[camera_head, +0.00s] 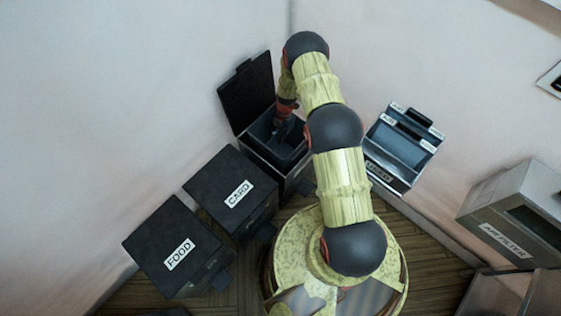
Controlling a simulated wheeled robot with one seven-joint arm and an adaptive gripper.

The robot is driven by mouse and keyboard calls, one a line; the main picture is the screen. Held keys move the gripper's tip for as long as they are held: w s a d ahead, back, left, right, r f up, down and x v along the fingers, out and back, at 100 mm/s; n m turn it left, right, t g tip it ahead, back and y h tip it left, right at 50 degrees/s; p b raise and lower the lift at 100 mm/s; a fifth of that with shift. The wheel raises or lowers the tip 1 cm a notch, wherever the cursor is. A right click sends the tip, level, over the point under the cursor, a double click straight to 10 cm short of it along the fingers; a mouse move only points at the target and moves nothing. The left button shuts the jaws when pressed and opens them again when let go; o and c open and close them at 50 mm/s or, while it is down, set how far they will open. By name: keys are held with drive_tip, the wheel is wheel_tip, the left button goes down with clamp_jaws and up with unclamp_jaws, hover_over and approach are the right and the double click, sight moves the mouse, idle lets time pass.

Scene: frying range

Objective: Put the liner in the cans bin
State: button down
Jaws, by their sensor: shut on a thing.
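An open dark bin (256,154) stands in the middle with its black lid (246,93) raised against the wall. Its front label is hidden by my arm, so I cannot read whether it is the cans bin. A dark blue-grey liner (272,147), box-like and open at the top, shows within the bin's opening. My gripper (284,127) reaches down at the liner and is shut on it, apparently at its far wall. The fingertips are small and dark. I cannot tell whether the liner's base touches the bin floor.
Shut bins marked CARD (232,188) and FOOD (174,248) stand to the left. A dark blue-fronted holder (402,148) with white labels stands right of my arm. A grey AIR FILTER box (515,215) is at far right. Walls close in behind the bins.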

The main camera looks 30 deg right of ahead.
wheel_tip(320, 180, down, 9)
drive_tip(key=b, duration=0.3)
drive_tip(key=shift+f, duration=0.25)
drive_tip(key=c, duration=2.1)
unclamp_jaws()
drive_tip(key=shift+o, duration=0.5)
